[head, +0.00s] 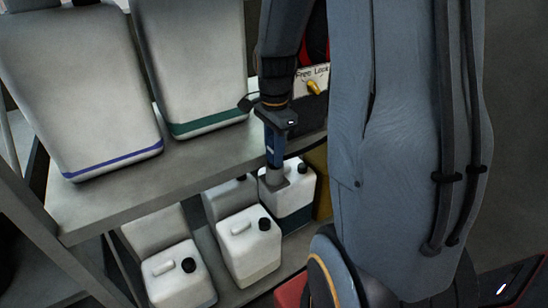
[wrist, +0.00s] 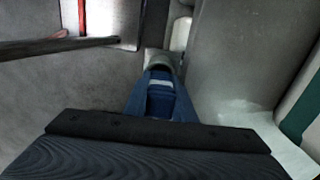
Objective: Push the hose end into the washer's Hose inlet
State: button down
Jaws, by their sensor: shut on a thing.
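My gripper (head: 275,165) points down in front of the shelf in the head view, above the small white jugs. In the wrist view its blue fingers (wrist: 158,95) are close together. They are shut on a grey rounded piece (wrist: 159,58) at their tips. This is probably the hose end, but little of it shows and no hose can be made out. I cannot make out the washer or its Hose inlet in either view.
Two large white jugs (head: 95,85) stand on the upper shelf board (head: 120,190). Several small white jugs (head: 248,245) stand below. A dark bar (wrist: 60,45) crosses the wrist view at upper left.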

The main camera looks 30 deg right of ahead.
notch_tip(320, 180, up, 10)
jog(key=shift+f+b, duration=0.2)
jog(key=shift+b, duration=0.7)
notch_tip(320, 180, up, 8)
jog(key=p, duration=0.6)
jog(key=shift+f, duration=0.25)
